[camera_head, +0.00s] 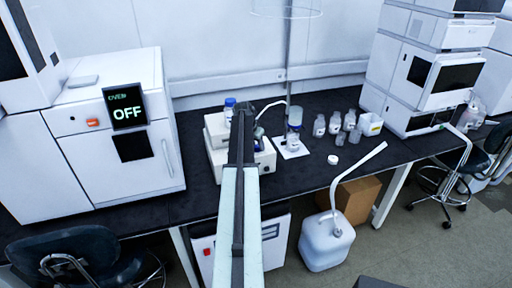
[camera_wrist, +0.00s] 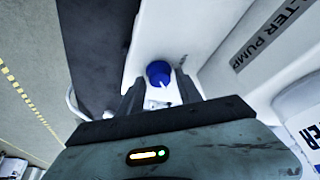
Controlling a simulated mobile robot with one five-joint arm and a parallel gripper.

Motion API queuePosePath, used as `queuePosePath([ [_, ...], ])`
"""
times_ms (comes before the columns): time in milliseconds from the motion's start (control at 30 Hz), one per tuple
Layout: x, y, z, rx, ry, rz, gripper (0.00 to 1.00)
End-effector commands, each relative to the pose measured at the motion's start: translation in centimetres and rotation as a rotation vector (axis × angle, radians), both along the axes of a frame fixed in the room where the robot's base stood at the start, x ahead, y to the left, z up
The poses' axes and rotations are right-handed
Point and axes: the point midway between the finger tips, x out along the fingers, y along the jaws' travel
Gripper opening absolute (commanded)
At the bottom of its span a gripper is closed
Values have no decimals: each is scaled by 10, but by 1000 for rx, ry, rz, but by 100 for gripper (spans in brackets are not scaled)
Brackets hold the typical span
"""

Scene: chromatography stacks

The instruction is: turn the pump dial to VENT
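The pump dial (camera_wrist: 157,70) is a blue round knob with a small white pointer mark, on the white pump (camera_wrist: 205,35) in the wrist view. Part of a label ending in "LTER PUMP" shows on the pump's casing. My gripper (camera_wrist: 160,84) is open, with its two dark fingers to either side below the dial; I cannot tell whether they touch it. No VENT mark is readable. In the head view the white pump (camera_head: 264,160) is partly hidden behind my arm, and the fingertips are not clear there.
Right of the pump, a glass flask (camera_head: 293,130) stands on a white pad. Several clear bottles (camera_head: 335,123) and a white box (camera_head: 370,124) stand farther right. A white oven (camera_head: 120,135) with an "OFF" display is at left. A white jug (camera_head: 327,240) stands on the floor.

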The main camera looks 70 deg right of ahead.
Motion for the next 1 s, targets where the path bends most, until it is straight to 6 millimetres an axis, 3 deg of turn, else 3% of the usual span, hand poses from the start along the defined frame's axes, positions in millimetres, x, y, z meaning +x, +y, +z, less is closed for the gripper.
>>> queuePosePath([
  [33,0,0,0,0,0,0,24],
  [100,0,0,0,0,0,0,5],
  [133,0,0,0,0,0,0,0],
  [567,1,2,0,2,-1,83,0],
  [1000,-1,2,0,1,-1,452,0],
])
